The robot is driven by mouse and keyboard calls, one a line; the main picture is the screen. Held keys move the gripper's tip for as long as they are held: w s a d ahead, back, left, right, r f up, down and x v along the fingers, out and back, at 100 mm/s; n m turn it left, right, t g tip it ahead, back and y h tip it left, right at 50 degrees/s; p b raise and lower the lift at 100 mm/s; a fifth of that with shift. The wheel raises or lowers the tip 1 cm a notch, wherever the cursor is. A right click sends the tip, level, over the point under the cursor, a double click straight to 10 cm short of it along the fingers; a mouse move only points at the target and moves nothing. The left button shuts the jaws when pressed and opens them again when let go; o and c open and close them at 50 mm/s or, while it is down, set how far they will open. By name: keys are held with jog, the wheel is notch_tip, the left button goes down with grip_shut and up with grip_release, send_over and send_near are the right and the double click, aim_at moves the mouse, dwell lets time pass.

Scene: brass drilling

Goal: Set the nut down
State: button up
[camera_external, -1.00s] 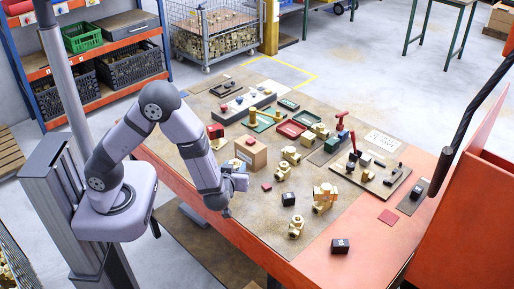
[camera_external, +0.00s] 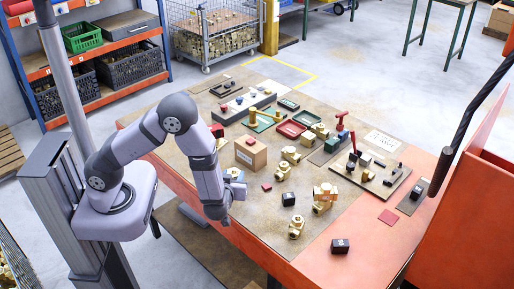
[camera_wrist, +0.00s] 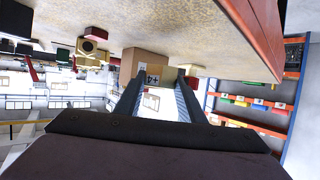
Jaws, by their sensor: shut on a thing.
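My gripper (camera_external: 236,186) is low over the near left part of the workbench, in front of a cardboard box. In the wrist view its two dark fingers (camera_wrist: 159,76) point at the box, with a gap between them. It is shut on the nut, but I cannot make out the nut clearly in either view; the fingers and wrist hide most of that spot. The cardboard box (camera_external: 251,152) stands upright on the brown mat and carries a white label, which also shows in the wrist view (camera_wrist: 152,72).
A red tray (camera_external: 291,129) and a fixture board (camera_external: 372,176) lie farther back. The bench's front edge is orange.

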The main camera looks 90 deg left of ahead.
jog(key=shift+f, duration=2.05)
jog(key=shift+f, duration=0.1)
jog(key=shift+f, duration=0.1)
jog(key=o, duration=1.4)
jog(key=shift+c, duration=0.2)
